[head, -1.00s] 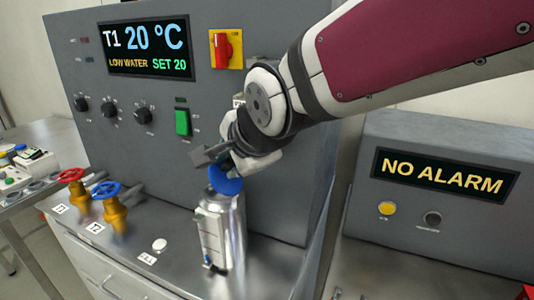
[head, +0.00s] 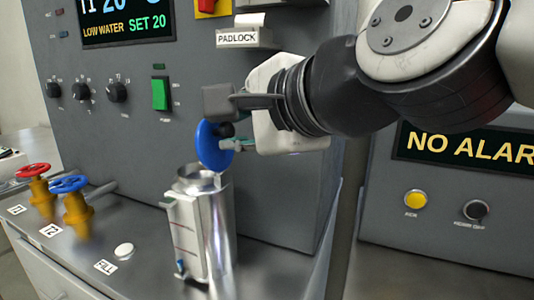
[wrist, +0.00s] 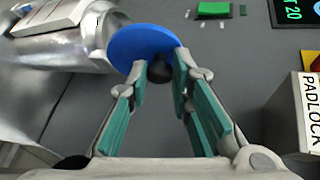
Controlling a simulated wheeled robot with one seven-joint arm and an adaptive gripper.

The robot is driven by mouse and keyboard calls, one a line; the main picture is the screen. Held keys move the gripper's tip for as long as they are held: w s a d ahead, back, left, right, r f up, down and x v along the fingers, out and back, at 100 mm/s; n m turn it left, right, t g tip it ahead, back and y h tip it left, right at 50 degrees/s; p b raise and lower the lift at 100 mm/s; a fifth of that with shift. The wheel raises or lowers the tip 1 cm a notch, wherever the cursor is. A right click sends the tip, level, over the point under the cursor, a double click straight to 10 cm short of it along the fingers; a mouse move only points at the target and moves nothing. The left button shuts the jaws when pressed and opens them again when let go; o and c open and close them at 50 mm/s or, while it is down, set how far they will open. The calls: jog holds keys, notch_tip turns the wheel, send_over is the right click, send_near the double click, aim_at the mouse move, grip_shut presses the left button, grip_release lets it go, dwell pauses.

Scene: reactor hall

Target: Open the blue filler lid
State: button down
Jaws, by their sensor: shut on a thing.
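The blue filler lid (head: 212,147) is a round disc that stands steeply tilted above the rim of the metal filler vessel (head: 218,230). The vessel's mouth shows uncovered below it. My gripper (head: 232,137) comes in from the right and is shut on the lid's dark knob. In the wrist view the lid (wrist: 143,43) is beyond the fingertips, with the black knob (wrist: 160,71) between the teal finger pads (wrist: 160,75). The lid's hinge cannot be made out.
A blue valve (head: 72,190) and a red valve (head: 34,175) stand left of the vessel. The grey panel with a green switch (head: 160,94) rises close behind. A padlock box (head: 245,36) juts out above my gripper.

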jog(key=d+t+y+b, duration=0.1)
jog(key=b, duration=0.5)
jog(key=f+m+y+b, duration=0.1)
jog(key=b, duration=0.5)
jog(key=shift+s+d+f+t, duration=0.3)
jog(key=shift+d+t, duration=0.1)
jog(key=shift+d+y+b, duration=0.15)
jog(key=shift+y+b, duration=0.25)
jog(key=shift+b, duration=0.7)
jog(key=c, duration=1.4)
grip_release()
jog(key=shift+c, duration=0.2)
jog(key=shift+r, duration=0.1)
jog(key=shift+s, duration=0.1)
jog(key=v, duration=1.2)
